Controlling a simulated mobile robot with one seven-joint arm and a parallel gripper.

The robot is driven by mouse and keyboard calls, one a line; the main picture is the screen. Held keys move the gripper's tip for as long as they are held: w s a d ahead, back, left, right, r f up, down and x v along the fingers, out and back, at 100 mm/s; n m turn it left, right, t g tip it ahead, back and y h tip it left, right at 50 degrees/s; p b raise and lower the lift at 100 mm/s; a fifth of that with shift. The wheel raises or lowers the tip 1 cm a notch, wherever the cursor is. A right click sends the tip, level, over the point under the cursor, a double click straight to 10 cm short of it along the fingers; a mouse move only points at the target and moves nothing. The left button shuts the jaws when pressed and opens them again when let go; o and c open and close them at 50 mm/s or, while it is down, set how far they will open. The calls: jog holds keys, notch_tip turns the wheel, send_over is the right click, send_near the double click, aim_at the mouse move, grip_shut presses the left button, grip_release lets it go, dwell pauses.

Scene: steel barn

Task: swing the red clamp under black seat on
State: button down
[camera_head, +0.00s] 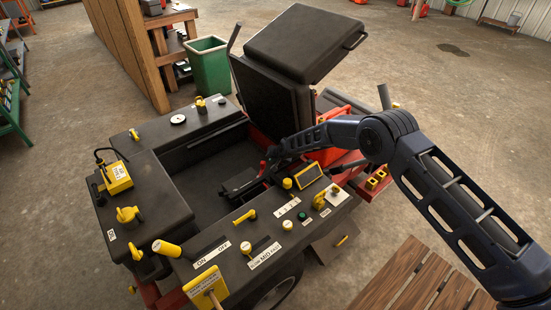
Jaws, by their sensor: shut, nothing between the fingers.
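The black seat (300,42) is tipped up on the machine, above its black backrest-like block (272,92). Red metal (262,137) shows below it, and more red parts (333,153) lie to the right, partly behind my arm. I cannot tell which red piece is the clamp or how it is set. My arm reaches in from the right. My gripper (238,187) is low in the dark well, below and in front of the seat. It is shut and empty. Its fingertips are dark against the dark floor of the well, so contact is hard to judge.
The near console (235,240) carries yellow levers and knobs. The left console has a yellow box (117,177). A green bin (209,67) and a wooden partition (133,50) stand behind. Wooden slats (415,280) lie at lower right. The concrete floor beyond is open.

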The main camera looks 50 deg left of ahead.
aim_at(261, 171)
jog(key=shift+x, duration=2.3)
